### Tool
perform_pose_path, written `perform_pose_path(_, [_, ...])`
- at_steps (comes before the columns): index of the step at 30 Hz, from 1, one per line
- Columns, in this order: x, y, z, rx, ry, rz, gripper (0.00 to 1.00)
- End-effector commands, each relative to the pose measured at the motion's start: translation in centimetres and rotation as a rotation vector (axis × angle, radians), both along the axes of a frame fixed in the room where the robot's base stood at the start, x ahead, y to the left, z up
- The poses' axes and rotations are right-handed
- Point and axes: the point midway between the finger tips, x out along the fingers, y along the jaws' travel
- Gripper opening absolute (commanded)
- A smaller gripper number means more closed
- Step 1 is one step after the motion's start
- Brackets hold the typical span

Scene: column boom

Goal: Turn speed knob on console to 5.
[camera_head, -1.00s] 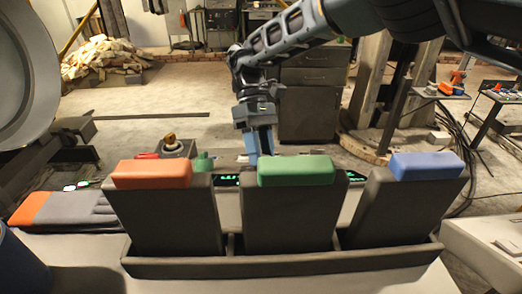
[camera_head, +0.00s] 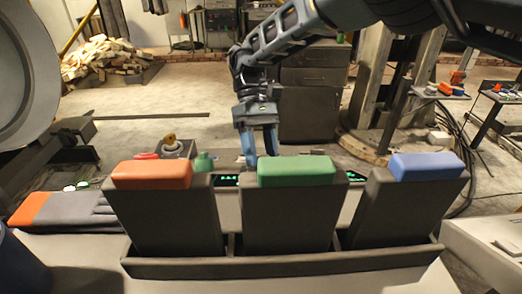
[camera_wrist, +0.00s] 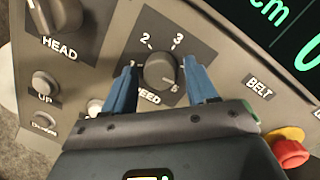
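The speed knob (camera_wrist: 159,70) is a round dark grey knob on the console (camera_wrist: 226,60), with a dial marked 1, 2, 3 and a digit like 5 at its lower right. The place between 3 and that digit is hidden by a finger. I cannot read its pointer clearly. My gripper (camera_wrist: 160,63) has its blue fingers apart, one on each side of the knob, with narrow gaps visible. In the head view my gripper (camera_head: 260,143) points down behind the green-topped block, which hides the knob; the console's green display (camera_head: 228,180) shows partly.
The HEAD knob (camera_wrist: 62,14), UP button (camera_wrist: 45,83) and a red button (camera_wrist: 290,152) are near the speed knob. In the head view, a dark rack (camera_head: 290,262) with orange, green and blue-topped blocks stands in front of the console. Gloves (camera_head: 70,211) lie left.

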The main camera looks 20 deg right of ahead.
Motion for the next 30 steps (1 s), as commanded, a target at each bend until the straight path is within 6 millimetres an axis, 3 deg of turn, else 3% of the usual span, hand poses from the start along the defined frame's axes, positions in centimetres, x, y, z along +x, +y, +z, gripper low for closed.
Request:
perform_pose_path(11, [0.2, 0.0, 0.1, 0.0, 0.001, 0.001, 0.64])
perform_pose_path(21, [3.2, -0.5, 3.9, 0.001, -0.003, -0.001, 0.64])
perform_pose_path(30, [4.5, -0.7, 5.9, 0.001, 0.0, 0.001, 0.64])
